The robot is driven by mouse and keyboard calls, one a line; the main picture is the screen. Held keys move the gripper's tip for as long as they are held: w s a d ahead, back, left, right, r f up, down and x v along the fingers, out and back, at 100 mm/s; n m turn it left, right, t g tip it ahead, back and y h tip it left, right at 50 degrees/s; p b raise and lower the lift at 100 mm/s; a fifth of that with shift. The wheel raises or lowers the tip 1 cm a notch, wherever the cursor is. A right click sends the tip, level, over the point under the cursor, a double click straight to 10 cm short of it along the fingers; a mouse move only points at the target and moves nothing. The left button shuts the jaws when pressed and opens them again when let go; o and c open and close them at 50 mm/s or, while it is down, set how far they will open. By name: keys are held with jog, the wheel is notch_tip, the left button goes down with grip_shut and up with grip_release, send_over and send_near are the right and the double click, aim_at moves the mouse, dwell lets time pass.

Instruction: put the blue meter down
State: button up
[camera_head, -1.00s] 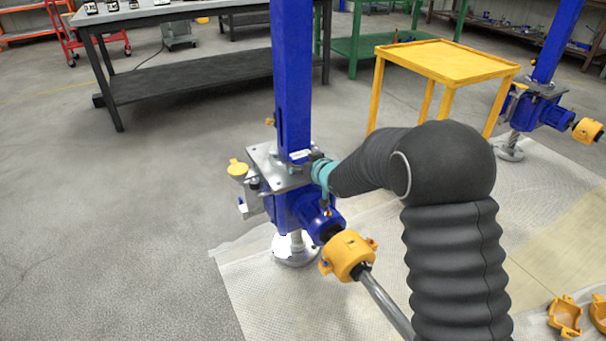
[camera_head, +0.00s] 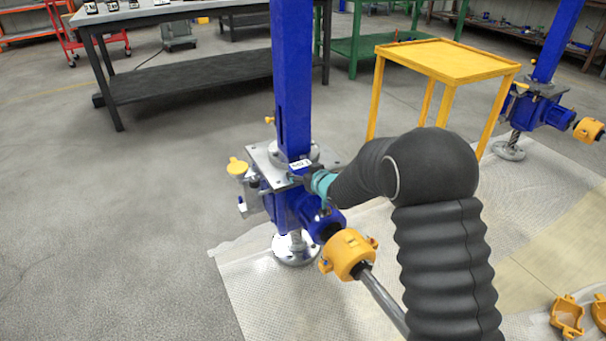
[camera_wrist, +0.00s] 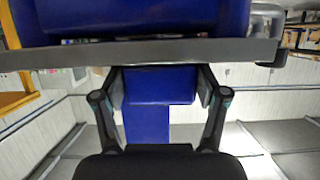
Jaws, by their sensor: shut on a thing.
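My gripper (camera_head: 304,177) is at the blue screw jack in the middle of the head view, by the grey top plate (camera_head: 262,160) and the foot of the blue column (camera_head: 292,80). A small white label or display, seemingly on the blue meter (camera_head: 300,164), shows just at the gripper's tip. In the wrist view my gripper (camera_wrist: 160,88) is shut, with a blue block, seemingly the meter (camera_wrist: 160,82), between its fingers. The grey plate (camera_wrist: 140,52) crosses just beyond the fingers. Whether the meter touches the plate cannot be told.
A yellow coupling (camera_head: 346,254) and a steel shaft (camera_head: 383,302) extend below my arm. A yellow side table (camera_head: 448,60) stands behind right. A second jack (camera_head: 545,110) is at the far right. A grey workbench (camera_head: 180,15) is behind. Open floor lies left.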

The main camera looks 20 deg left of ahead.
jog(key=shift+s+f, duration=0.1)
jog(key=shift+f, duration=0.4)
jog(key=o, duration=1.1)
jog(key=shift+d, duration=0.1)
jog(key=o, duration=0.3)
jog(key=shift+f, duration=0.3)
jog(key=shift+r, duration=0.25)
jog(key=r+v, duration=0.1)
jog(key=v, duration=1.1)
jog(key=shift+r+p, duration=0.3)
jog(key=shift+p, duration=0.05)
